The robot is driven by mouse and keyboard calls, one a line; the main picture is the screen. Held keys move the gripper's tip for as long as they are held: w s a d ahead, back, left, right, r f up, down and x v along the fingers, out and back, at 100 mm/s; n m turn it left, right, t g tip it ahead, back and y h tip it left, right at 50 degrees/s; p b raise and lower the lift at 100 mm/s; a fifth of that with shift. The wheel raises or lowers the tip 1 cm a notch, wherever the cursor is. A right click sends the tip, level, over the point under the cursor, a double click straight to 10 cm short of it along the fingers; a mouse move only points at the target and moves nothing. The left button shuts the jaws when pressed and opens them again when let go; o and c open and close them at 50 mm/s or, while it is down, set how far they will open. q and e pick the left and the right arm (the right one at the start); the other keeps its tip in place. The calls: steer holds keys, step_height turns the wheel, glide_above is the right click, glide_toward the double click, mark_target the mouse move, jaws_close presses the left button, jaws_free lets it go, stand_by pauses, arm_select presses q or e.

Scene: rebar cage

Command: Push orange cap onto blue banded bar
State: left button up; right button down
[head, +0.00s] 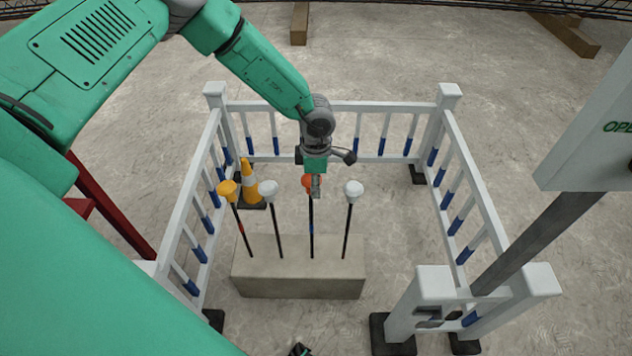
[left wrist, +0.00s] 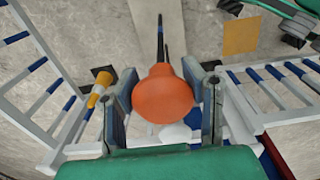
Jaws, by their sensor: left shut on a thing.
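The orange cap (head: 307,182) is at the top of the blue banded bar (head: 311,229), which stands upright in a concrete block (head: 298,283). My left gripper (head: 315,187) is over the bar's top, shut on the cap. In the left wrist view the orange cap (left wrist: 165,94) sits between the two fingers (left wrist: 165,105), with a dark bar (left wrist: 160,38) running away behind it. The cap hides the bar's tip, so I cannot tell how far it is on. My right gripper is not in view.
A yellow cap (head: 228,190) tops a red-banded bar at left. White caps (head: 268,190) (head: 353,190) top the bars on either side of the orange one. White railings (head: 340,106) surround the block. A traffic cone (head: 249,183) stands behind, at left.

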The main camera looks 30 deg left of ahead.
arm_select(q)
steer(key=shift+f+b, duration=1.1)
steer(key=shift+f, duration=0.75)
steer(key=o, duration=0.9)
steer(key=shift+r, duration=0.1)
step_height(320, 180, up, 12)
steer(key=shift+f, duration=0.1)
